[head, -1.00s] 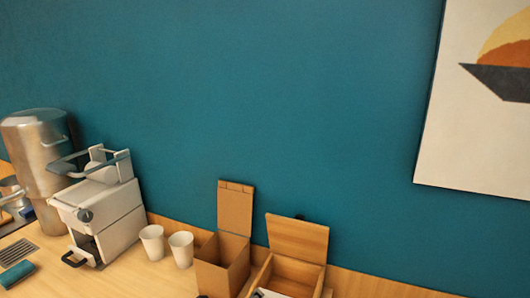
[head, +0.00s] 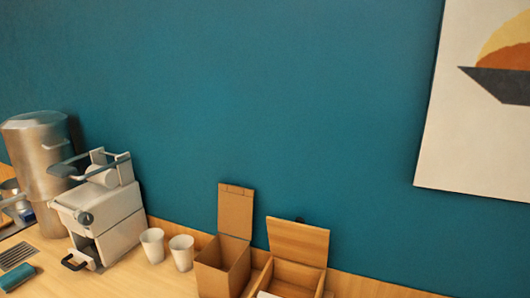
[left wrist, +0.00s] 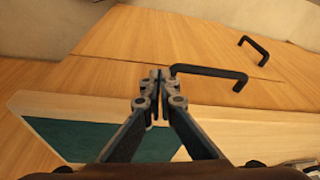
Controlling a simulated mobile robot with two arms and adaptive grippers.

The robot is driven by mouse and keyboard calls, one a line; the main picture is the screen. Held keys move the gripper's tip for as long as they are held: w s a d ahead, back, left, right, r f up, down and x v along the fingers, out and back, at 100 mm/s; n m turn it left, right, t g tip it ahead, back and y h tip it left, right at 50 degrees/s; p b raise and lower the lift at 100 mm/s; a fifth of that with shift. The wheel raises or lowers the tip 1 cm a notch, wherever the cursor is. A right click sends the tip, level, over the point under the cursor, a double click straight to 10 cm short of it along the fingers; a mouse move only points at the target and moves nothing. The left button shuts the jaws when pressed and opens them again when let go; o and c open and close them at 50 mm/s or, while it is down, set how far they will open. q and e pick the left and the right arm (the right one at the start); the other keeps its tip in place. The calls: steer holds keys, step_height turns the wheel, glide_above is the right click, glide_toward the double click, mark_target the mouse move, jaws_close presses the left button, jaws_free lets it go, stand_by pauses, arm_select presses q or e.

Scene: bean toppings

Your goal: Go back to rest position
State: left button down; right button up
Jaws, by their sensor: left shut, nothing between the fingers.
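My left gripper (left wrist: 158,78) shows in the left wrist view with its fingertips together and nothing between them. It is in front of wooden cabinet fronts, and its tips appear close to a black bar handle (left wrist: 210,72); I cannot tell whether they touch. Neither gripper shows in the head view. My right gripper is in no frame.
On the wooden counter (head: 120,280) stand a metal urn (head: 42,165), a white machine (head: 100,210), two white cups (head: 152,245), and two open-lidded wooden boxes (head: 222,268) (head: 297,275). A second black handle (left wrist: 255,48) is on the cabinet. A teal wall is behind.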

arm_select(q)
steer(key=s+f+g+b, duration=0.1)
steer(key=s+f, duration=0.1)
steer(key=f, duration=1.2)
steer(key=s+f+b, duration=0.1)
steer(key=s+f, duration=0.1)
steer(key=f, duration=1.2)
steer(key=s+a+f+g+b, duration=0.1)
steer(key=s+a+f+b, duration=0.1)
steer(key=s+f, duration=1.3)
steer(key=shift+s+a, duration=0.35)
steer(key=shift+a, duration=0.2)
steer(key=shift+d, duration=0.1)
